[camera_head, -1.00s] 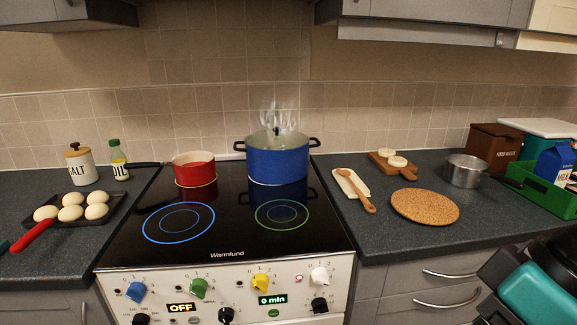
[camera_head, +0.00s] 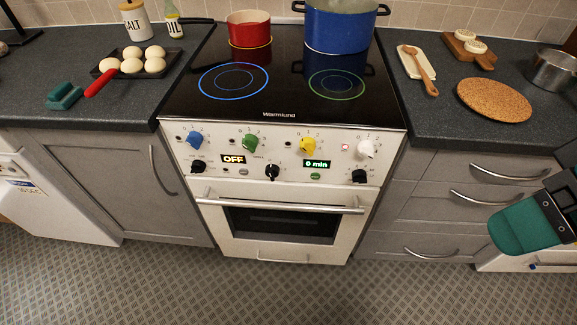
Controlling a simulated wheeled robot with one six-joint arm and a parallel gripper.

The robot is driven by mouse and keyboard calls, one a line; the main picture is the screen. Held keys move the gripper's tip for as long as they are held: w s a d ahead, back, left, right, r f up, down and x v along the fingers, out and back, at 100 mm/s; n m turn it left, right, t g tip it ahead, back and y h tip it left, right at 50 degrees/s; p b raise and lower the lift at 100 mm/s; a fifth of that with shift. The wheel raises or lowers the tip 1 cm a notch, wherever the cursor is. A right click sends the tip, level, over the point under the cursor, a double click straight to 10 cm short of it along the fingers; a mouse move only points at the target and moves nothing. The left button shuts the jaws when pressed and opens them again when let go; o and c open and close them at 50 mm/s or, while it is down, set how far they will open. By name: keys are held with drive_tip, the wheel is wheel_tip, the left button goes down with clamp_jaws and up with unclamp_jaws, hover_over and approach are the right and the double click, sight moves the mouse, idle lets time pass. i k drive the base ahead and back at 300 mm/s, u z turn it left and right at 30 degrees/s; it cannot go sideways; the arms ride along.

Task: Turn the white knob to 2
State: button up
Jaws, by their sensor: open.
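The white knob (camera_head: 367,149) is at the right end of the upper row on the stove's front panel (camera_head: 287,164). Small marks surround it, but they are too small for me to read its setting surely. A small red-lit indicator (camera_head: 345,147) is just left of it. A teal and black part of my arm shows at the right edge, apart from the knob and in front of the drawers. My gripper's fingers are not visible, and nothing touches the knob.
Blue (camera_head: 194,140), green (camera_head: 250,142) and yellow (camera_head: 307,145) knobs share the row; black knobs sit below. The oven handle (camera_head: 279,202) juts out underneath. A red pan (camera_head: 249,29) and blue pot (camera_head: 339,27) stand on the hob. The floor before the oven is clear.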

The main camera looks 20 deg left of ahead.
sight(366, 148)
drive_tip(key=z, duration=2.1)
drive_tip(key=k, duration=0.85)
drive_tip(key=u, duration=1)
